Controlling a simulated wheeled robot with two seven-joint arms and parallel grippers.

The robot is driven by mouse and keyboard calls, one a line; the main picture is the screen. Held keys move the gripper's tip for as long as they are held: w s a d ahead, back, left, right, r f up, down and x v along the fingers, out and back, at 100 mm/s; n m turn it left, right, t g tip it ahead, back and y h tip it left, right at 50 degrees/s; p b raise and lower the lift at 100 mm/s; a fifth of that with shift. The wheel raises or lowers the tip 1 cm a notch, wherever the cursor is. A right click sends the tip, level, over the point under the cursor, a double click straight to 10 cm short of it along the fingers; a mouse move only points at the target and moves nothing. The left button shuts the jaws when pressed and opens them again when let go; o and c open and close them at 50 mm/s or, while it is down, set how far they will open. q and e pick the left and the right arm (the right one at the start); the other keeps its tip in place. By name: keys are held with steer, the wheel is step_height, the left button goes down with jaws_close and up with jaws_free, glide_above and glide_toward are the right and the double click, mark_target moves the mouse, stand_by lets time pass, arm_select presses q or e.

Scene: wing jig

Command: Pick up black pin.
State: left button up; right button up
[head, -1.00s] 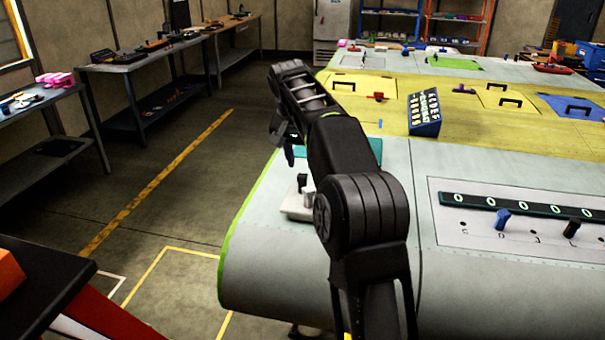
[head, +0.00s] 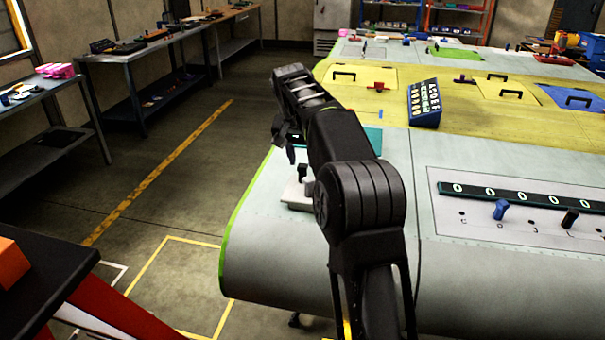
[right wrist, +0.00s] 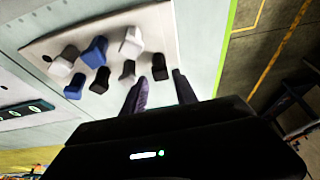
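A white tray (right wrist: 95,40) on the grey wing surface holds several pins in the right wrist view: black, blue and pale ones. One black pin (right wrist: 159,67) lies just beyond and between my right gripper's fingertips (right wrist: 158,88); two more black pins (right wrist: 127,74) (right wrist: 99,80) are to its left. The two fingers are spread apart with nothing visible between them. In the head view my right gripper (head: 285,142) hangs above the tray (head: 297,194), where a black pin (head: 303,172) stands; my arm hides the rest. My left gripper is not in view.
A panel with a counter strip (head: 530,197) on the wing holds a blue pin (head: 501,209) and another black pin (head: 570,217). A dark blue keypad box (head: 424,104) sits on the yellow section. Open floor lies left of the wing's green edge.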

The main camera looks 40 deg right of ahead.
mark_target(302, 166)
steer(key=p+x, duration=0.1)
steer(key=x, duration=0.3)
steer(key=shift+f, duration=0.3)
steer(key=shift+a, duration=0.1)
steer(key=shift+c, duration=0.5)
jaws_close()
